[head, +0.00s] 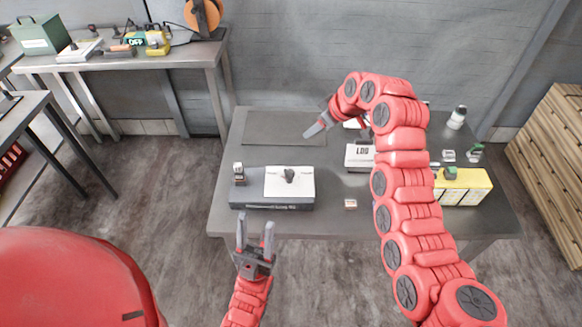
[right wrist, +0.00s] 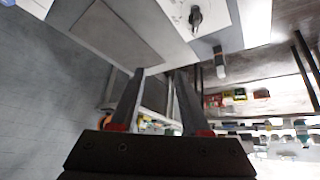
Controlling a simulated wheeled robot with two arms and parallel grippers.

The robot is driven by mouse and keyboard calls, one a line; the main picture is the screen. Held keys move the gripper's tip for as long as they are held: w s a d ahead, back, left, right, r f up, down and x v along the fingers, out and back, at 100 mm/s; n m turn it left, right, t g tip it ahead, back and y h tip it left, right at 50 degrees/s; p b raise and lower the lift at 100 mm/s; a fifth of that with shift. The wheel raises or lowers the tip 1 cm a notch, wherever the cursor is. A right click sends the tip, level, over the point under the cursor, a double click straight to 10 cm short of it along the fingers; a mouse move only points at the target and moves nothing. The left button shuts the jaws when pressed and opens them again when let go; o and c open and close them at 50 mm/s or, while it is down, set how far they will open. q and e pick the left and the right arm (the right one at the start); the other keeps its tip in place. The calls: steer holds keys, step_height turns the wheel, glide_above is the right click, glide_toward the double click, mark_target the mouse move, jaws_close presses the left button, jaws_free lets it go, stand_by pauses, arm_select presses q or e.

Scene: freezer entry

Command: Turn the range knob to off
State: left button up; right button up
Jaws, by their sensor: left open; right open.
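The knob (head: 289,175) is small and dark and sits on a white plate on top of a low grey box (head: 262,205) at the table's front left. It also shows near the top of the right wrist view (right wrist: 195,17). Its markings are too small to read. My left gripper (head: 255,225) is open and empty in front of the box, apart from the knob. My right gripper (head: 316,129) is behind and to the right of the knob, above the table, not touching it. Its two fingers are apart and empty in the right wrist view (right wrist: 158,80).
A small dark-and-light block (head: 239,174) stands left of the white plate. A flat dark mat (head: 284,129) lies behind. A box marked LOG (head: 360,155), a yellow box (head: 463,188) and a white bottle (head: 457,118) stand to the right. A small block (head: 350,204) lies near the front edge.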

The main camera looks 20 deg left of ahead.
steer(key=s+r+n+g+h, duration=0.2)
steer(key=s, duration=0.3)
steer(key=b, duration=0.5)
glide_toward(290, 170)
steer(key=p+x, duration=0.3)
steer(key=x, duration=0.3)
steer(key=shift+a+f, duration=0.1)
steer(key=shift+f, duration=0.1)
steer(key=shift+x, duration=1.05)
jaws_close()
